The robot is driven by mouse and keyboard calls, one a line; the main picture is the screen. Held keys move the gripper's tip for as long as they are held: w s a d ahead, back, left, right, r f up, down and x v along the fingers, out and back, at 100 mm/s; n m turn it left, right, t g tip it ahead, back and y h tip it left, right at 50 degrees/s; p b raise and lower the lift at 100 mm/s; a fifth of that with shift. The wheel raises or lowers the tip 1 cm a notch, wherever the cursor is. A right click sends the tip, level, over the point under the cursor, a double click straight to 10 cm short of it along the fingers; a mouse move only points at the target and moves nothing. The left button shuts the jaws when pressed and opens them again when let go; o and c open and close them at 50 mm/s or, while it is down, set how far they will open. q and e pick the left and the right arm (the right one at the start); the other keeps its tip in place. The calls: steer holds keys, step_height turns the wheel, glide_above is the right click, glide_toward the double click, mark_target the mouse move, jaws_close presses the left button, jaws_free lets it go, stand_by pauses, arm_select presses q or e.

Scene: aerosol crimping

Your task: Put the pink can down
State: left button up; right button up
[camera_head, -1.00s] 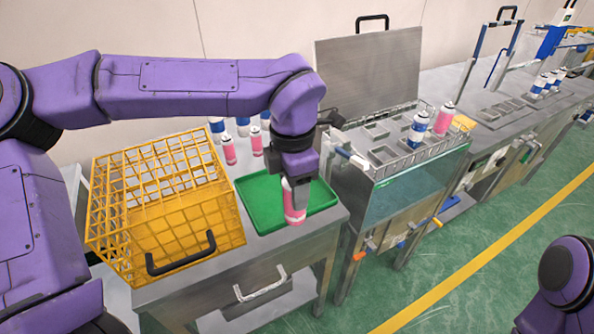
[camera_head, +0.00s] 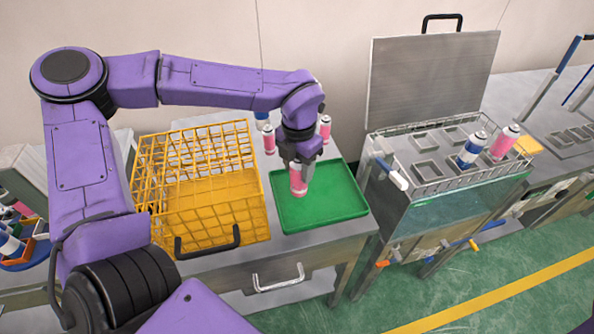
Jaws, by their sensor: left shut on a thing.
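A pink can (camera_head: 298,181) with a pale top is held upright in my left gripper (camera_head: 298,163), which is shut on it. The can is over the left part of the green tray (camera_head: 345,213). I cannot tell whether its bottom touches the tray. The gripper hides the can's upper part. My right gripper does not show.
A yellow wire basket (camera_head: 215,240) with a black handle stands just left of the tray. Other pink cans (camera_head: 325,127) and a blue one (camera_head: 262,121) stand behind. To the right, a metal bath (camera_head: 425,165) with a raised lid holds a blue-and-white can (camera_head: 471,150) and a pink can (camera_head: 504,142).

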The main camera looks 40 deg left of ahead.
mark_target(296, 177)
arm_select(q)
steer(key=f, duration=0.4)
steer(key=shift+a, duration=0.4)
steer(key=shift+w, duration=0.1)
steer(key=shift+f, duration=0.15)
steer(key=o, duration=1.2)
steer(key=shift+c, duration=0.2)
step_height(296, 177, up, 12)
steer(key=shift+r+b, duration=0.2)
steer(key=shift+b, duration=0.25)
